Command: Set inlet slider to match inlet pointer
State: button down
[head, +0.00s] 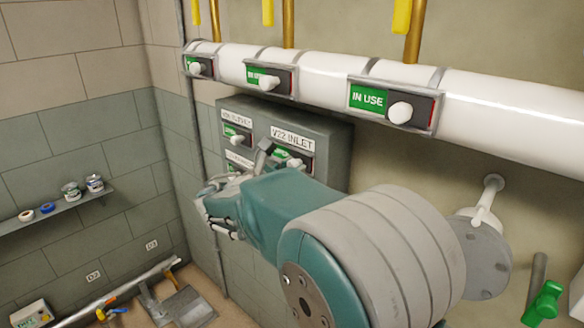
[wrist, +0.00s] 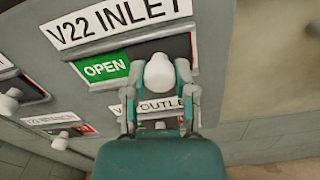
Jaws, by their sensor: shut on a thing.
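The V22 INLET slider is on a grey panel box (head: 330,128). Its white knob (wrist: 159,72) sits towards the right part of the slot, with green OPEN (wrist: 103,70) showing on its left. The V22 INLET label (wrist: 110,18) is above it; the label also shows in the head view (head: 292,138). My gripper (wrist: 157,84) is shut on the white knob, one finger on each side. In the head view my arm hides part of the panel. I cannot make out an inlet pointer in either view.
Below the inlet slider is an OUTLET label (wrist: 160,106), partly behind my fingers. More sliders (wrist: 12,101) are on the left of the panel. A white pipe (head: 500,108) with several IN USE sliders (head: 368,98) runs above. A wall shelf (head: 50,215) is at left.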

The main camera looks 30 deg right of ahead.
jog(key=shift+s, duration=0.1)
jog(key=shift+c, duration=2)
grip_release()
jog(key=shift+d, duration=0.15)
jog(key=v, duration=1.2)
jog(key=shift+f, duration=0.1)
